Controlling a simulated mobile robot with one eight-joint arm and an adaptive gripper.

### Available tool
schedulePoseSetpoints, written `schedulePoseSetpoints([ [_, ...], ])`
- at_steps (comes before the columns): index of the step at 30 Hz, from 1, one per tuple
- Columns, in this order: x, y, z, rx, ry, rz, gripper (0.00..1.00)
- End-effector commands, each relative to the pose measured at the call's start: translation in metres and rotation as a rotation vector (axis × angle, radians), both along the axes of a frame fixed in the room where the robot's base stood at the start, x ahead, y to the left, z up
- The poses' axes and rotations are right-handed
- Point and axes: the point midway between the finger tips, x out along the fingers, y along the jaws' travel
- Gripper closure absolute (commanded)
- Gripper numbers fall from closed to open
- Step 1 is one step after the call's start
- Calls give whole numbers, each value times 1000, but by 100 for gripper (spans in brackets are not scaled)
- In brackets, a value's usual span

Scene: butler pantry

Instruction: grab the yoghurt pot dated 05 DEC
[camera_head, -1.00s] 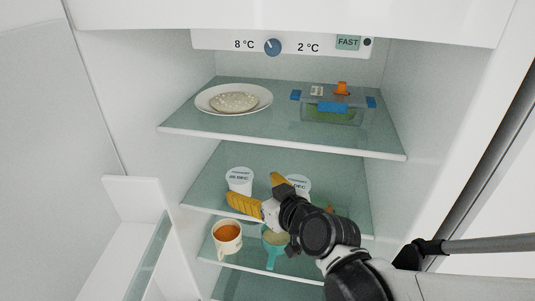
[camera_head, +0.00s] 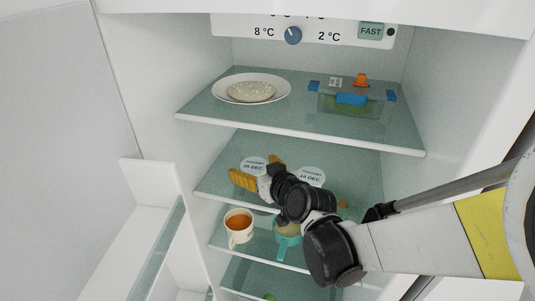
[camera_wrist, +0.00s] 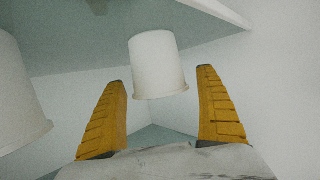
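Two white yoghurt pots stand on the middle fridge shelf. The left pot (camera_head: 254,163) has small lid print that looks like 05 DEC; the right pot (camera_head: 312,175) looks like 16 DEC. My gripper (camera_head: 257,171) is open, its yellow fingers straddling the line to the left pot. In the wrist view, which appears upside down, one pot (camera_wrist: 157,65) shows ahead, between and beyond the open fingers (camera_wrist: 162,108), apart from both. The other pot (camera_wrist: 14,95) is cut off at the left edge. My wrist and fingers partly hide the pots in the head view.
The upper shelf (camera_head: 300,128) holds a plate (camera_head: 219,91) of white food and a clear container (camera_head: 350,108) with blue clips. Below stand a white mug (camera_head: 239,237) of orange liquid and a teal cup (camera_head: 288,240). The fridge's side walls bound the space.

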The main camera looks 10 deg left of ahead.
Motion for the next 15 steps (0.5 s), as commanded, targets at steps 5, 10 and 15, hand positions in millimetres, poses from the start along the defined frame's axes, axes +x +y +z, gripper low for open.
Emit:
schedulePoseSetpoints([
  [5,0,0,0,0,0,0,72],
  [10,0,0,0,0,0,0,76],
  [15,0,0,0,0,0,0,76],
])
